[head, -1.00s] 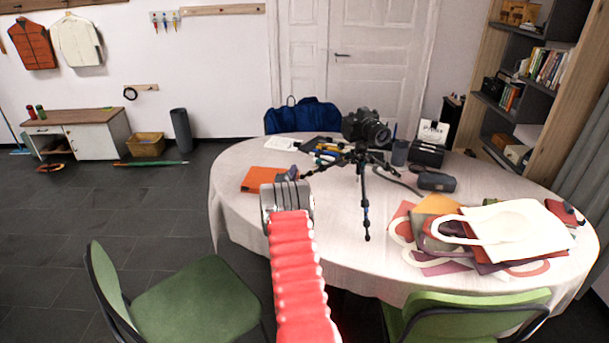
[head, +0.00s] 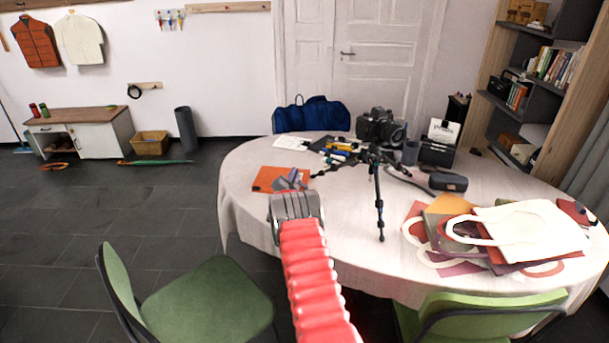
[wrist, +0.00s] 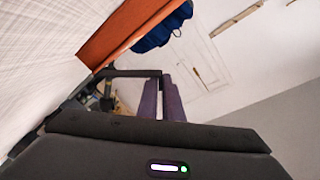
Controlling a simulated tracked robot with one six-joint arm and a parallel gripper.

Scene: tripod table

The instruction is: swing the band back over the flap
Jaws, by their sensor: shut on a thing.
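An orange folder (head: 268,179) lies on the near left part of the white table. It also shows in the wrist view as an orange-red slab (wrist: 128,30) seen nearly edge-on. My gripper (head: 291,181) is at the folder's near right side, its grey fingertips overlapping the folder in the head view. In the wrist view the purple finger faces (wrist: 163,98) are close together, just below the folder's edge. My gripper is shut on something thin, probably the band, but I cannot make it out. The flap cannot be told apart from the folder.
A camera (head: 380,128) on a small tripod (head: 379,205) stands right of my gripper, one leg reaching towards the folder. Pens (head: 338,151) lie behind. Bags (head: 525,232) are piled at right. Green chairs (head: 205,300) stand in front. Bare white tabletop (head: 340,215) lies between.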

